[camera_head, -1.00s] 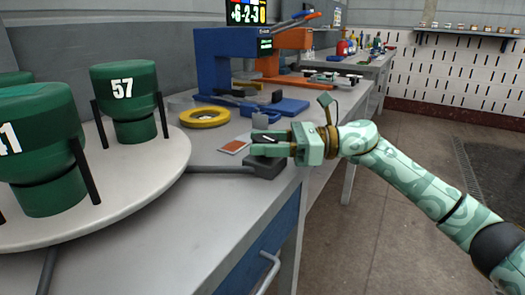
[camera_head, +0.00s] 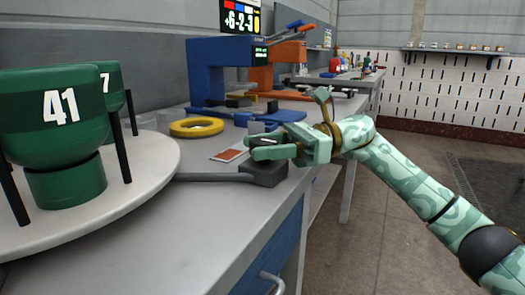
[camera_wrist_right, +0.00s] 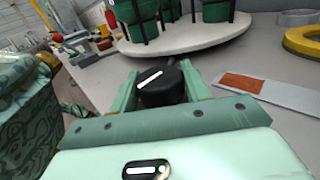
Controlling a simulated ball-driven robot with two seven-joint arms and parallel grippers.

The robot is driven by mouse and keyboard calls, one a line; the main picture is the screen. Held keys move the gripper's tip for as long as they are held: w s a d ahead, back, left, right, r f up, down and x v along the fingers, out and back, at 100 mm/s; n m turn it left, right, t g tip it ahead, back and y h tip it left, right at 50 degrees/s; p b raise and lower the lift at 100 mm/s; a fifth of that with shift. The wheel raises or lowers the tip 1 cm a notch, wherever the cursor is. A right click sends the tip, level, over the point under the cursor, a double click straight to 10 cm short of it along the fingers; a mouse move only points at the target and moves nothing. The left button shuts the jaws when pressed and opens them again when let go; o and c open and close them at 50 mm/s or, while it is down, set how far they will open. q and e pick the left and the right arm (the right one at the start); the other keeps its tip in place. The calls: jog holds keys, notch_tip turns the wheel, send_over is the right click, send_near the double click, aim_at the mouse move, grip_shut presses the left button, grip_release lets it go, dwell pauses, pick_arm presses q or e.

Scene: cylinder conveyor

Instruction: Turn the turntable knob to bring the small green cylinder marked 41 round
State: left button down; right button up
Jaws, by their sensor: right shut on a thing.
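The green cylinder marked 41 (camera_head: 60,110) stands upright on the round white turntable (camera_head: 150,175) at the left, between black posts. A second green cylinder (camera_head: 112,88), its label partly hidden with a 7 showing, stands behind it. The black turntable knob (camera_wrist_right: 160,85) with a white line sits between the fingers of my right gripper (camera_wrist_right: 160,92) in the wrist view. My right gripper also shows in the head view (camera_head: 272,146), shut on the knob above a dark box (camera_head: 264,172) at the bench edge. My left gripper is not in view.
A yellow ring (camera_head: 197,127) and an orange-and-white card (camera_head: 229,155) lie on the grey bench near the knob. Blue (camera_head: 215,70) and orange (camera_head: 285,60) presses stand behind. The floor to the right is clear.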

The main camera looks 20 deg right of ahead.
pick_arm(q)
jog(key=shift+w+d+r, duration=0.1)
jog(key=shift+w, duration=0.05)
pick_arm(e)
jog(key=shift+f, duration=0.1)
jog(key=o, duration=1)
jog(key=shift+c, duration=0.2)
jog(key=shift+d, duration=0.25)
jog(key=d, duration=0.2)
jog(key=d+p, duration=0.1)
jog(key=d, duration=0.2)
jog(key=s+d+p, duration=0.1)
jog(key=d, duration=0.1)
jog(key=shift+d+r, duration=0.25)
jog(key=shift+d, duration=0.15)
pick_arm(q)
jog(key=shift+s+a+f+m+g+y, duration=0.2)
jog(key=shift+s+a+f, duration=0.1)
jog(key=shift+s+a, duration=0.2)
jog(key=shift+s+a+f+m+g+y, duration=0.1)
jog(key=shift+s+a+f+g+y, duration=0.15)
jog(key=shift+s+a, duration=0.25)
pick_arm(e)
jog(key=d, duration=0.8)
jog(key=shift+s+f, duration=0.3)
jog(key=shift+s, duration=0.1)
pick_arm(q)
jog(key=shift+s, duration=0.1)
